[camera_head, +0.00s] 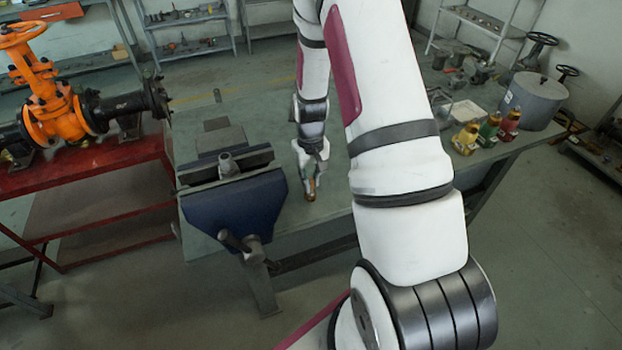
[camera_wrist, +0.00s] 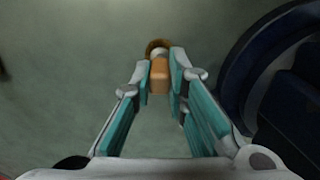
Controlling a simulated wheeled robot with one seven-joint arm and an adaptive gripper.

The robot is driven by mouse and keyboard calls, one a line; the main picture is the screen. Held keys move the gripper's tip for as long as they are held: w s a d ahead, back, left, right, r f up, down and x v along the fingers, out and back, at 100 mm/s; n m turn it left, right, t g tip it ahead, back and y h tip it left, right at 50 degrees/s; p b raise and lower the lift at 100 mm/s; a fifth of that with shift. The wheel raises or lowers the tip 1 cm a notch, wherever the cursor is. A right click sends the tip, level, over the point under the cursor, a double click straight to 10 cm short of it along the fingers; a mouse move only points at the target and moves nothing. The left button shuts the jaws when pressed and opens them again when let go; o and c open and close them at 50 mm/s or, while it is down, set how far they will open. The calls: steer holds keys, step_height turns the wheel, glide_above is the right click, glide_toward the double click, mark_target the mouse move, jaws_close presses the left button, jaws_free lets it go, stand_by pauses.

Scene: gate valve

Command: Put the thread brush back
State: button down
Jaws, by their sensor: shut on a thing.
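My gripper (camera_head: 311,180) hangs down over the front part of the grey-green workbench (camera_head: 320,208), just right of the blue vise. In the wrist view my gripper (camera_wrist: 160,82) is shut on the thread brush (camera_wrist: 159,87). The brush has an orange-tan block-like handle between the fingertips and a brown ring-like end beyond them. In the head view only a small orange-brown bit of the brush (camera_head: 311,196) shows below the fingertips. I cannot tell whether it touches the bench top.
The blue vise (camera_head: 232,205) stands close left of my gripper; its dark blue body (camera_wrist: 285,80) fills the wrist view's right side. Several colored bottles (camera_head: 490,132) and a grey pot (camera_head: 533,100) stand at the right. An orange valve (camera_head: 50,95) sits on a red table at left.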

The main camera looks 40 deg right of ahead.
steer(key=shift+f, duration=0.1)
steer(key=c, duration=1.6)
jaws_free()
step_height(320, 180, up, 12)
steer(key=b, duration=0.1)
steer(key=s+a+r+n+t, duration=0.1)
steer(key=s+a+r, duration=0.1)
steer(key=a+r, duration=0.45)
steer(key=s+a+r+t, duration=0.1)
steer(key=s+a+r, duration=0.2)
steer(key=r, duration=0.6)
steer(key=s+a+r+t, duration=0.1)
steer(key=s+a+r, duration=0.1)
steer(key=s, duration=0.2)
steer(key=s+a+r+n+t, duration=0.1)
steer(key=s+a+r, duration=0.2)
steer(key=s, duration=0.1)
steer(key=s+a+r+n+t, duration=0.1)
steer(key=s+a+r, duration=0.2)
steer(key=s, duration=0.2)
steer(key=shift+s+a+r, duration=0.1)
steer(key=shift+a+r, duration=0.1)
